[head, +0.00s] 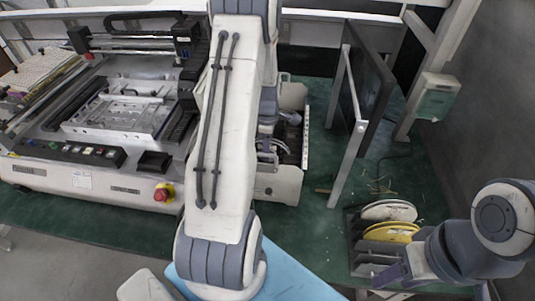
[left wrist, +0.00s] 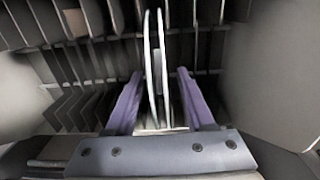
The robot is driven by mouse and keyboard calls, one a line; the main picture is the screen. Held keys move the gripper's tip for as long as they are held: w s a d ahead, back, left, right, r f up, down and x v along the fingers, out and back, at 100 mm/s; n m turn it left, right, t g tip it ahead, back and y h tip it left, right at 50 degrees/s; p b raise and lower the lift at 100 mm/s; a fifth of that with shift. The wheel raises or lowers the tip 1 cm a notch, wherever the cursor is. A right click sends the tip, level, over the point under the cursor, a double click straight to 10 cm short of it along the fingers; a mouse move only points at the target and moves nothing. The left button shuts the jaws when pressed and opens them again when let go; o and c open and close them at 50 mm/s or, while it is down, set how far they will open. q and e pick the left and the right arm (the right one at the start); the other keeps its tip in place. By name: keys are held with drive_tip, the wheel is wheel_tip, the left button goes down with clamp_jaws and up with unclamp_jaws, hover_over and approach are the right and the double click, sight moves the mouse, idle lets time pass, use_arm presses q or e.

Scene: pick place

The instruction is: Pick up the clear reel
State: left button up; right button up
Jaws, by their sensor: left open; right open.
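A pale, whitish reel (head: 388,211), likely the clear reel, stands in a dark slotted rack (head: 356,256) at the lower right of the head view. A yellow reel (head: 392,232) stands just in front of it. My right gripper (head: 388,279) is at the near end of the rack, in front of the reels, holding nothing visible. In the left wrist view my left gripper (left wrist: 159,74) is open, its purple fingers on either side of thin pale discs (left wrist: 151,72) seen edge-on between slot dividers. I cannot tell which reel these are. The left gripper is hidden in the head view.
A large machine (head: 110,110) with a red button (head: 163,193) fills the left. A grey upright frame (head: 349,130) stands behind the rack. A blue surface (head: 290,275) lies at the bottom middle.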

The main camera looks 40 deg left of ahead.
use_arm(q)
clamp_jaws()
